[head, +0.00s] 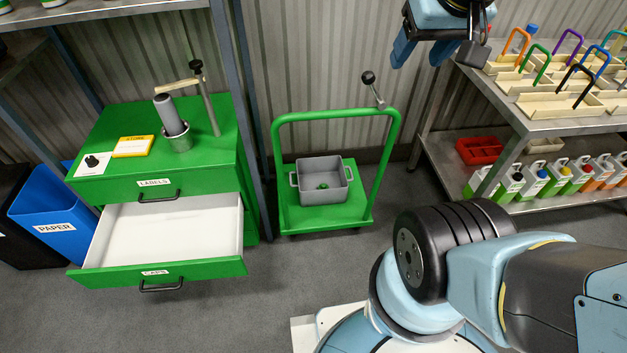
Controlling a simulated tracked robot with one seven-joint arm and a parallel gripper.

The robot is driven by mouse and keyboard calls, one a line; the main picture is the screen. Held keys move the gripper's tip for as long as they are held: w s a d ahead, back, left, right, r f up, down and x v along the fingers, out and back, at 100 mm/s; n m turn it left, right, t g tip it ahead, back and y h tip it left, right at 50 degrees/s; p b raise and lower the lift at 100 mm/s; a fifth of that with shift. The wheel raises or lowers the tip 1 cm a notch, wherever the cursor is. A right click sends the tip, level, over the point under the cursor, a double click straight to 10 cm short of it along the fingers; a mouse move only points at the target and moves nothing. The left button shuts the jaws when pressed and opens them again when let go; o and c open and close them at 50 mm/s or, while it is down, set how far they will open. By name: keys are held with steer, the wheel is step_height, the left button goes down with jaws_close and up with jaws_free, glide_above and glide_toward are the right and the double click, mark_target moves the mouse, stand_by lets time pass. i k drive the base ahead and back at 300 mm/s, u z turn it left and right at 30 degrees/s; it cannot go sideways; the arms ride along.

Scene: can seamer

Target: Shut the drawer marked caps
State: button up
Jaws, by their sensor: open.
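The caps drawer (157,272) is the lower drawer of a green cabinet (215,160) at the left in the head view. It is pulled far out, and its white inside looks empty. Its green front carries a label reading CAPS and a dark bar handle (161,287). The labels drawer (165,187) above it is shut. My gripper (432,50) is at the top right of centre, high up and well away from the drawer. Its blue fingers are apart and I see nothing between them.
A green trolley (300,215) holding a grey bin (321,182) stands right of the cabinet. A blue paper bin (45,220) stands close left of the open drawer. A metal shelf (540,125) with trays and bottles is at the right. Grey floor before the drawer is clear.

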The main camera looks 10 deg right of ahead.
mark_target(182, 240)
steer(key=u, duration=0.15)
steer(key=k, duration=0.2)
steer(key=z, duration=0.85)
steer(key=i, duration=0.1)
steer(key=u, duration=2.55)
steer(key=i, duration=0.45)
steer(key=z, duration=0.25)
steer(key=k, duration=0.45)
steer(key=u, duration=0.15)
